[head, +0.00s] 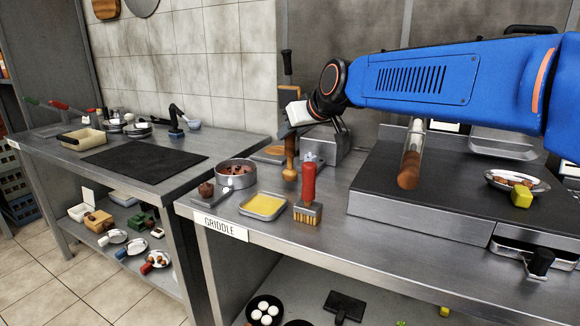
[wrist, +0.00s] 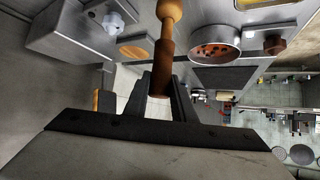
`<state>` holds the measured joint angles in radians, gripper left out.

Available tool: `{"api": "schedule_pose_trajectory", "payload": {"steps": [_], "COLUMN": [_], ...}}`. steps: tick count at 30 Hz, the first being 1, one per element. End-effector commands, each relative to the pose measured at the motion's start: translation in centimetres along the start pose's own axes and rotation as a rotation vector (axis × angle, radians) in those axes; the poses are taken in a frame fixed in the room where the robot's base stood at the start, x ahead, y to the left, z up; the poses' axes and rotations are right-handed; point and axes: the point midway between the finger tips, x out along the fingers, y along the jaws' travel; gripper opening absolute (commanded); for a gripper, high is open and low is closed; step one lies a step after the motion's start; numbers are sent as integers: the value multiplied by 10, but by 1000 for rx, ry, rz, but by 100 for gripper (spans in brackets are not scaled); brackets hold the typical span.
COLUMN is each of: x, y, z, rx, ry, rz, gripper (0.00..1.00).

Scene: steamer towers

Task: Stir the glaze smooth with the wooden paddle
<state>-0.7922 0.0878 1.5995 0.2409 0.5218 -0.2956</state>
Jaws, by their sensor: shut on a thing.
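My gripper (head: 291,130) is shut on an upright wooden tool (head: 290,160), which looks like the paddle. Its rounded brown end hangs down above the counter, apart from the tray. In the wrist view the wooden tool (wrist: 167,30) runs out from between my gripper's fingers (wrist: 165,92). A shallow metal tray (head: 243,208) holds a flat yellow layer (head: 264,205), which may be the glaze. It lies in front and to the left of the tool's lower end. I cannot tell how smooth the layer is.
A round metal pan (head: 236,175) with brown pieces stands left of the tool. A red-handled brush (head: 309,186) stands upright right of the tray. A dark griddle (head: 375,185) and a plate of food (head: 516,182) are at right. A dark mat (head: 145,158) lies on the left counter.

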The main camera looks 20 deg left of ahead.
Motion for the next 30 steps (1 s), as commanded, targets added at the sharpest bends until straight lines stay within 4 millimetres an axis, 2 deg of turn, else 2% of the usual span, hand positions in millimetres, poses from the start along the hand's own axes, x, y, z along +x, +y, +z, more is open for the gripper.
{"api": "schedule_pose_trajectory", "payload": {"steps": [30], "x": [-17], "y": [0], "z": [-24], "rx": [0], "ry": [1], "rz": [0], "gripper": [0]}}
